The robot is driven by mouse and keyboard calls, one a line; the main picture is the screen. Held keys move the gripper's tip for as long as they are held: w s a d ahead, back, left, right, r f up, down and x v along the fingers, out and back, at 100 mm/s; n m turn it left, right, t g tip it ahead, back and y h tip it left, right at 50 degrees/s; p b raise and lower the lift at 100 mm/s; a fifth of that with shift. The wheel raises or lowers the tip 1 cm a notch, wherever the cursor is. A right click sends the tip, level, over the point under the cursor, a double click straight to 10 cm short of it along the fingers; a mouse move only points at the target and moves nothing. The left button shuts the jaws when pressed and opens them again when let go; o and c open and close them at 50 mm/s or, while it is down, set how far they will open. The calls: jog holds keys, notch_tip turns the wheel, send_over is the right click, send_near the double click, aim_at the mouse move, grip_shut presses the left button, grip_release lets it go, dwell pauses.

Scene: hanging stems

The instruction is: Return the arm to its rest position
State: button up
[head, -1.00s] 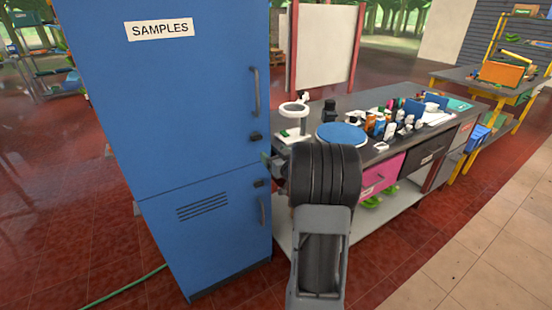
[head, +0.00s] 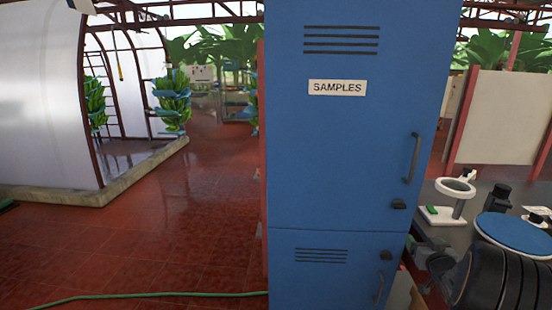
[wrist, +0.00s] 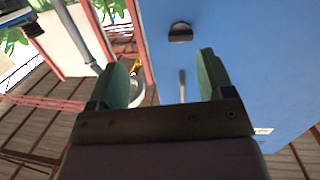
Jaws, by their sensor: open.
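My arm (head: 502,278) shows as a dark rounded link at the lower right of the head view, to the right of the blue cabinet. In the wrist view my gripper (wrist: 161,78) is open, its two green fingers wide apart with nothing between them. The blue sample cabinet (wrist: 225,50) fills the upper right beyond the fingers, with a dark latch and a pale handle in sight. In the head view my gripper is mostly hidden or too unclear to make out beside the cabinet.
The tall blue cabinet (head: 350,150) is shut and stands close to my arm. A bench with a magnifier stand (head: 450,200) and a round blue disc (head: 515,232) lies at right. A green hose (head: 150,295) crosses the red floor. Open floor lies at left, before banana bunches (head: 172,100).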

jog(key=s+d+f+m+g+h, duration=0.2)
jog(key=s+f+g, duration=0.2)
jog(key=f+g, duration=0.15)
jog(key=s+a+g+p, duration=0.2)
jog(key=s+a+g, duration=0.2)
jog(key=s+a, duration=0.15)
jog(key=s+a+r+n+g+y+p, duration=0.1)
jog(key=s+a+r+y, duration=0.1)
jog(key=a, duration=0.7)
jog(key=s+a+r+n+g+y+p, duration=0.1)
jog(key=s+a+r+n+y+p, duration=0.1)
jog(key=s+a+r, duration=0.3)
jog(key=s+a+r+n+g+y+p, duration=0.1)
jog(key=s+a+r, duration=0.3)
jog(key=a, duration=1)
jog(key=shift+r+y+p, duration=0.3)
jog(key=shift+r+y, duration=0.3)
jog(key=shift+r, duration=0.2)
jog(key=shift+s, duration=0.1)
